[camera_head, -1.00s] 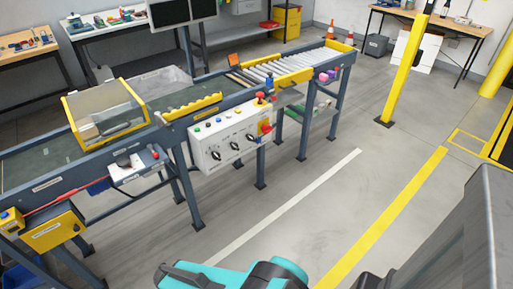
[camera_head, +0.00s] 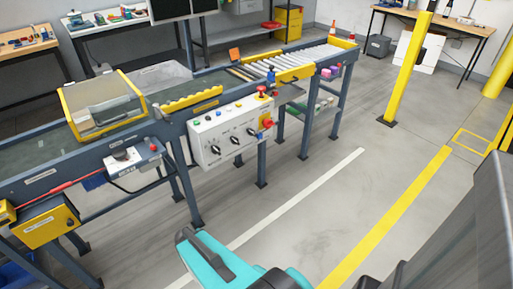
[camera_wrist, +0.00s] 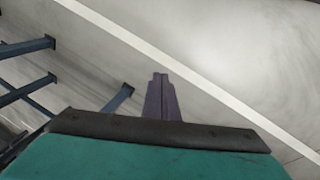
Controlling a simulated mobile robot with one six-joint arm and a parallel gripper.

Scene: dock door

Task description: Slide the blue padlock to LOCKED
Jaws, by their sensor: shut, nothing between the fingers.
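The white control panel (camera_head: 232,132) hangs on the near side of the conveyor, with dark knobs and a red-and-yellow switch (camera_head: 267,124) at its right end. I cannot make out the blue padlock or any LOCKED marking for certain at this size. A small blue object (camera_head: 271,75) stands on the conveyor frame behind the panel. My gripper shows in the wrist view (camera_wrist: 161,96) with its dark fingers together and empty, above bare floor. In the head view my teal arm is low in the picture, apart from the panel.
The conveyor's legs (camera_head: 181,185) stand below and left of the panel. A yellow post (camera_head: 407,75) rises at the right. Bare grey floor with a white line (camera_head: 300,198) and a yellow line (camera_head: 392,212) lies before the conveyor.

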